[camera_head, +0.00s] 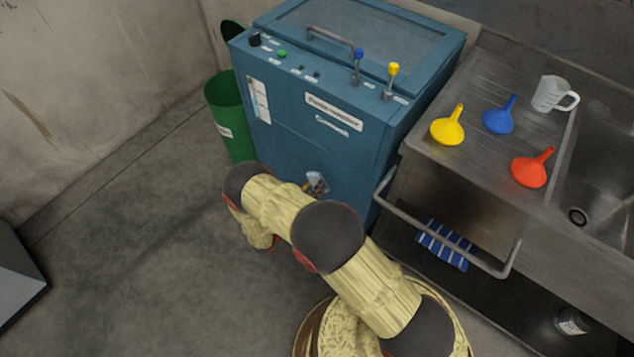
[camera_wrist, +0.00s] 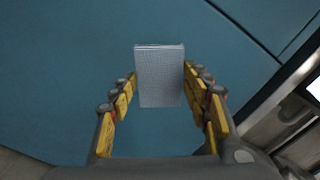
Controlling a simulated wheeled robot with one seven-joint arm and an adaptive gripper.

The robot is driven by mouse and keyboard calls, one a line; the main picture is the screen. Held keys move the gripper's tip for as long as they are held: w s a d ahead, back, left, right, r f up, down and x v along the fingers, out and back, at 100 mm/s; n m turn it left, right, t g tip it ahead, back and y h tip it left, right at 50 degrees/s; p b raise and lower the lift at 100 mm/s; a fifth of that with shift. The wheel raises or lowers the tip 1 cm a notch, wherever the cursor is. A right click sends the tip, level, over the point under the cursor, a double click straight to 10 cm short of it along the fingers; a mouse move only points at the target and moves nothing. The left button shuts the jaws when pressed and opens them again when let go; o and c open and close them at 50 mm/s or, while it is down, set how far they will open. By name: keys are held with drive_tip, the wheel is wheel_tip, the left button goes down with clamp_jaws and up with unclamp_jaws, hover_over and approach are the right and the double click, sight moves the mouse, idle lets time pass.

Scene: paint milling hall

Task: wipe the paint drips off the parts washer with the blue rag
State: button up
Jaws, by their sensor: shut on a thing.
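The parts washer (camera_head: 300,140) is a blue cabinet with a lid, a handle and a label on its front. Its plain blue front fills most of the wrist view (camera_wrist: 70,60). My gripper (camera_wrist: 159,84) is shut on a pale grey-blue folded cloth, the blue rag (camera_wrist: 160,74), which sticks out between the fingertips toward the blue panel. I cannot tell whether the rag touches the panel. I make out no paint drips on the washer in either view.
A steel sink unit (camera_head: 430,178) on the right carries yellow (camera_head: 447,128), blue (camera_head: 499,117) and red (camera_head: 531,169) funnels and a jug (camera_head: 552,94). A striped towel (camera_head: 443,245) hangs on its rail (camera_head: 440,236). A green bin (camera_head: 229,112) stands left; floor (camera_head: 140,230) there is clear.

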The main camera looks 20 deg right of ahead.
drive_tip(key=shift+s+a, duration=0.45)
drive_tip(key=shift+a, duration=0.15)
drive_tip(key=shift+v, duration=1.45)
